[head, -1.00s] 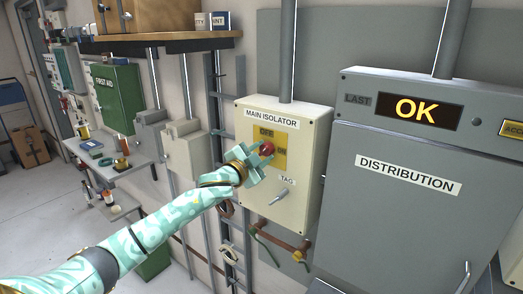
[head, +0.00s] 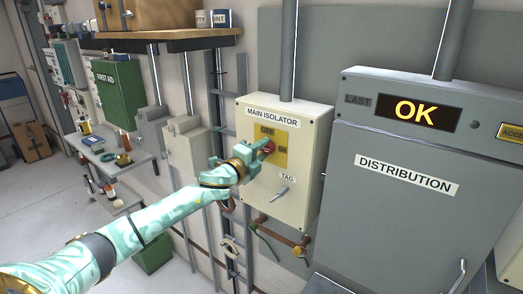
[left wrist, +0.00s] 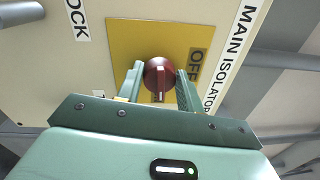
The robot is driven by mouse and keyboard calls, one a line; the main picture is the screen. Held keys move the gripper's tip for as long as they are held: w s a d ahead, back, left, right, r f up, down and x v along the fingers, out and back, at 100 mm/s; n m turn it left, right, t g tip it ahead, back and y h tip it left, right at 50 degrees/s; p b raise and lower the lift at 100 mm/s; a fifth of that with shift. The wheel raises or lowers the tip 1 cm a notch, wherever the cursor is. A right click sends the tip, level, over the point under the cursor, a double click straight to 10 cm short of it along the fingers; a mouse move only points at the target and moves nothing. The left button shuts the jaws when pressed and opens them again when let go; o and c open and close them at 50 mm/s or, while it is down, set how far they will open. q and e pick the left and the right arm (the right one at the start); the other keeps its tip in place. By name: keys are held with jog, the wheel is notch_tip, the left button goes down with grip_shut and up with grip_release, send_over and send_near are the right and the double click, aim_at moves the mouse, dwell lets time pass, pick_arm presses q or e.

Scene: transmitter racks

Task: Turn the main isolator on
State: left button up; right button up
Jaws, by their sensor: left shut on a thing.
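The main isolator (head: 305,135) is a cream wall box with a yellow plate (head: 281,157) marked OFF at the top and ON at the right. Its red knob (head: 269,146) shows partly behind my left gripper (head: 263,150). In the left wrist view the dark red knob (left wrist: 159,74) sits between the two fingers of my left gripper (left wrist: 160,85), which is shut on it. The knob's ridge runs up and down in that view, with a pale mark at its lower end, on the side away from the OFF label. My right gripper is not in view.
A small lever (head: 281,192) by the TAG label sticks out below the plate. The grey distribution cabinet (head: 400,230) stands close on the right, its display reading OK.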

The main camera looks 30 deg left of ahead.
pick_arm(q)
jog(key=shift+m, duration=0.5)
jog(key=o, duration=1)
jog(key=s+b, duration=0.2)
jog(key=s, duration=1)
jog(key=shift+a+f+b, duration=0.35)
jog(key=shift+a+f, duration=0.1)
jog(key=shift+w, duration=0.1)
